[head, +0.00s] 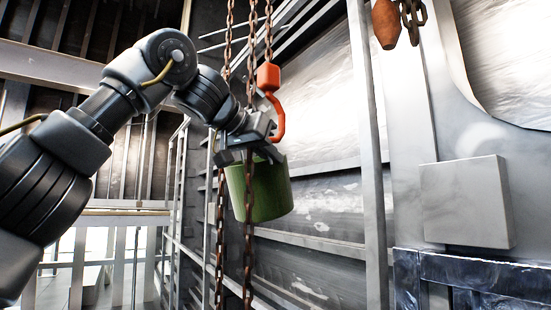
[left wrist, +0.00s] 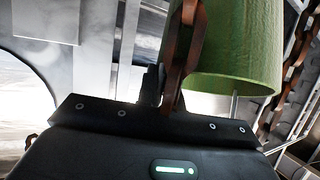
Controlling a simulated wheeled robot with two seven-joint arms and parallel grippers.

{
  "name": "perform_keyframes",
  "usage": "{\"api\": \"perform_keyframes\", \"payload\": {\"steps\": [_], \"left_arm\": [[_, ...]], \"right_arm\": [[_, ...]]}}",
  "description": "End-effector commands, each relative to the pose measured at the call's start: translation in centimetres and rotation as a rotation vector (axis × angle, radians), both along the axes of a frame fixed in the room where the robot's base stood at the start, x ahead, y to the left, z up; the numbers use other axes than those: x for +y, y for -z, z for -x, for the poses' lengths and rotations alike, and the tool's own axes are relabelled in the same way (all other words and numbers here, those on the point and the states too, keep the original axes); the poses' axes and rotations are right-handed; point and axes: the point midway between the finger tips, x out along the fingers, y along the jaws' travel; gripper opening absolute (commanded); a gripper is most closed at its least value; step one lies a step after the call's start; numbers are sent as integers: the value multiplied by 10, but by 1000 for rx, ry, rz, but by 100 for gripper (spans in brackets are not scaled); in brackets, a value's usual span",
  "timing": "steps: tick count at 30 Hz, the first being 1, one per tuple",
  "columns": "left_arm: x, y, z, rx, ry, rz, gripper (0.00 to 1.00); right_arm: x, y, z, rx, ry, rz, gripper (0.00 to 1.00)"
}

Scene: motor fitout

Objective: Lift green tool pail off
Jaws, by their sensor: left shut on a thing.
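The green tool pail (head: 262,190) hangs in mid-air in the middle of the head view, slightly tilted. An orange hook (head: 277,120) on a chain is just above it. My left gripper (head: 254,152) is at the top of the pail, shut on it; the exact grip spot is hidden. Whether the pail still bears on the hook cannot be told. In the left wrist view the pail (left wrist: 240,45) fills the upper right, beside the gripper's fingers (left wrist: 160,88). My right gripper is not in view.
Rusty chains (head: 248,215) hang in front of the pail, close to my gripper; one link (left wrist: 183,45) crosses the left wrist view. Another hook block (head: 386,24) hangs at the upper right. A grey box (head: 466,202) juts from the metal structure at right. Railings stand at left.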

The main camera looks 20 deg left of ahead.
Motion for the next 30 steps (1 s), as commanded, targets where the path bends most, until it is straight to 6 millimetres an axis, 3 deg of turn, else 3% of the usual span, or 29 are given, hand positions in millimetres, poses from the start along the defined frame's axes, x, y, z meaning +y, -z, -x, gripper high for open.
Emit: {"api": "perform_keyframes", "payload": {"steps": [30], "left_arm": [[18,-2,21,-6,1,0,0]], "right_arm": [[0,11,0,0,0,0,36]]}}
